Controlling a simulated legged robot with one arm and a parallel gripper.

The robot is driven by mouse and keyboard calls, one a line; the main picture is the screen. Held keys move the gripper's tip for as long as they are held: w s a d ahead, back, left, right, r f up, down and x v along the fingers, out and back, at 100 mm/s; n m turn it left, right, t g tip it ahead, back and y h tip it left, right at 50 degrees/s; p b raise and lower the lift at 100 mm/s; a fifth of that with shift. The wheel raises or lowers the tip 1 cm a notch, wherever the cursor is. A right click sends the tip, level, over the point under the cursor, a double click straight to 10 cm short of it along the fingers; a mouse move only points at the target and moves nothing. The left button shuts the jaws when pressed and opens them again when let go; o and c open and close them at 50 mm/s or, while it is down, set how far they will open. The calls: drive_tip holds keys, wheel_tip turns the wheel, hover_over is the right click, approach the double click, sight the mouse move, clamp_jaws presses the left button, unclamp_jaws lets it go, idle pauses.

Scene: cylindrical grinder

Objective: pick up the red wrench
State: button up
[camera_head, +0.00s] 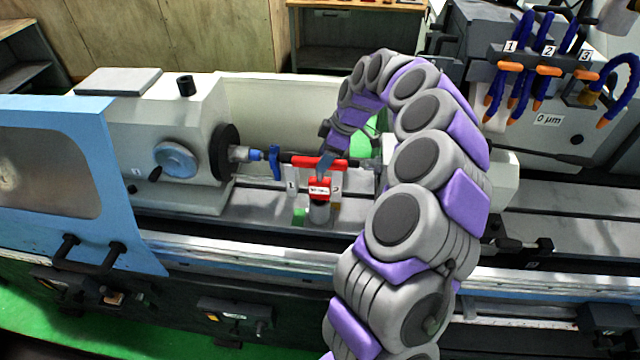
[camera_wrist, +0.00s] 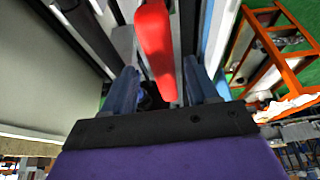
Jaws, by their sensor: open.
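A long red bar, which looks like the red wrench (camera_head: 303,161), lies roughly level above the bed of the grinder in the head view. In the wrist view, a long red piece (camera_wrist: 154,38) runs between my two blue-grey fingers, with gaps visible on both sides. My gripper (camera_head: 325,168) reaches down to the bar from behind and overlaps its middle. Its fingers are open in the wrist view. I cannot tell whether either finger touches the red piece. The wrench's jaw end is not clear in either view.
A red labelled block (camera_head: 319,189) on a grey cylinder stands just below the bar. Number cards flank it. The grey headstock (camera_head: 170,130) with a dark chuck is on the left. A blue door (camera_head: 110,200) is at the front left. Blue hoses (camera_head: 520,70) hang at the upper right.

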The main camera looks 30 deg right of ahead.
sight(319, 186)
drive_tip(key=shift+a+f, duration=0.4)
drive_tip(key=shift+f, duration=0.25)
drive_tip(key=x, duration=0.4)
drive_tip(key=shift+w+f, duration=0.1)
drive_tip(key=shift+f, duration=0.05)
drive_tip(key=shift+c, duration=0.4)
